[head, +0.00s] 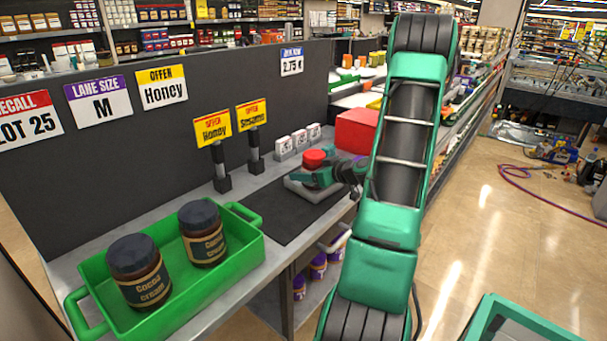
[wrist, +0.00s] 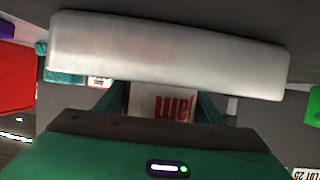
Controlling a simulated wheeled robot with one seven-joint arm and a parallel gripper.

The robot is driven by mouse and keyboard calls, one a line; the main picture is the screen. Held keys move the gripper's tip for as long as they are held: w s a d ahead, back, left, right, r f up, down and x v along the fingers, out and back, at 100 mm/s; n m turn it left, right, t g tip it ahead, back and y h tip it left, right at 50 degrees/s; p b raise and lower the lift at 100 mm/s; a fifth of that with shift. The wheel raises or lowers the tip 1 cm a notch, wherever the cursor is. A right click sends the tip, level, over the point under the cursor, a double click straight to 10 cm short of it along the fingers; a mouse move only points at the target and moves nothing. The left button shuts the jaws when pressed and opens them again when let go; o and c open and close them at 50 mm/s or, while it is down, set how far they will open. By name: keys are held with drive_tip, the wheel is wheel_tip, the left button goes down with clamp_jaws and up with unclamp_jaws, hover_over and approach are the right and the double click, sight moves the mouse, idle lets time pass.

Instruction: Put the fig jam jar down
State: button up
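The fig jam jar (head: 314,159) has a red lid and is low over the counter, in the middle of the head view. In the wrist view its pale label with red "Jam" lettering (wrist: 165,105) shows between my teal fingers. My gripper (head: 318,174) is shut on the jar.
A green tray (head: 254,254) with two cocoa cream jars (head: 139,272) stands at the left. A dark mat (head: 285,220) lies bare before the slab. Honey (head: 212,128) and Sesame (head: 251,114) sign posts, small white boxes (head: 298,141) and a red box (head: 356,131) stand near.

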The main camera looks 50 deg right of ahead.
drive_tip(key=o, duration=0.4)
drive_tip(key=shift+r, duration=0.1)
drive_tip(key=v, duration=1.2)
drive_tip(key=shift+s+a, duration=0.1)
drive_tip(key=shift+s, duration=0.05)
